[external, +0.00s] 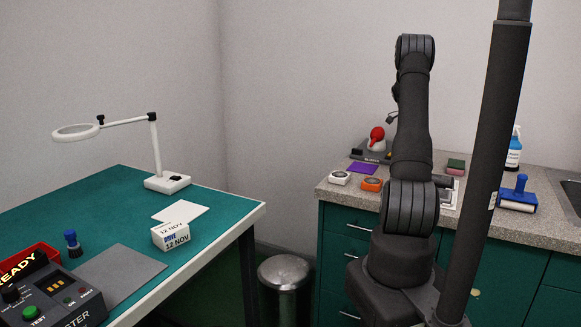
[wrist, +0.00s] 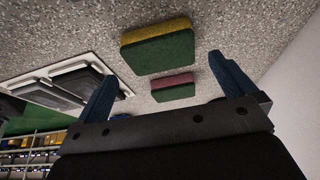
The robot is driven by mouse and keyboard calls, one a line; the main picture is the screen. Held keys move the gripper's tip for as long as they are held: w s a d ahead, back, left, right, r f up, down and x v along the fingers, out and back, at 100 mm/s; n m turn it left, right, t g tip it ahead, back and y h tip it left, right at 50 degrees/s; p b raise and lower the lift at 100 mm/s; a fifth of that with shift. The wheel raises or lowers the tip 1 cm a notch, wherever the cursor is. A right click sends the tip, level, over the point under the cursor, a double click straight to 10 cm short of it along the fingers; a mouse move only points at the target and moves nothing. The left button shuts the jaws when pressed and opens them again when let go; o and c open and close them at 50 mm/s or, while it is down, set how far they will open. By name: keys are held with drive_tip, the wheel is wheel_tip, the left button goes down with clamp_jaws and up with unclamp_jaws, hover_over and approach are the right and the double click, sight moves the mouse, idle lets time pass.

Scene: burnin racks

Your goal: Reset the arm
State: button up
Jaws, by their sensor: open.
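My arm (external: 411,130) stands raised in front of the counter in the external view, with its base in the foreground. The gripper itself is hidden there behind my own links. In the wrist view my gripper (wrist: 165,85) shows two blue fingers spread wide apart, with nothing between them. Beyond the fingers a green and yellow sponge (wrist: 157,46) and a smaller green and dark red sponge (wrist: 173,87) lie on the speckled counter. I cannot tell the exact height of the gripper above the counter.
The green table (external: 112,190) at left holds a magnifier lamp (external: 155,150) and a small box (external: 170,236).

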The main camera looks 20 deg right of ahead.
drive_tip(key=s+d+r, duration=0.4)
drive_tip(key=s+r, duration=0.3)
drive_tip(key=s, duration=0.4)
drive_tip(key=w+a+f+n+t+y, duration=0.1)
drive_tip(key=w+a+n+t, duration=0.1)
drive_tip(key=w+a+n, duration=0.6)
drive_tip(key=w+a+f+n+t+y, duration=0.1)
drive_tip(key=w+a+n+t, duration=0.2)
drive_tip(key=w+a+n, duration=0.6)
drive_tip(key=w+a+f+n+t, duration=0.2)
drive_tip(key=w+a+n, duration=0.6)
drive_tip(key=a, duration=1.7)
drive_tip(key=shift+w+a+n+t+y, duration=0.3)
drive_tip(key=shift+w+n+y, duration=0.1)
drive_tip(key=shift+w, duration=0.35)
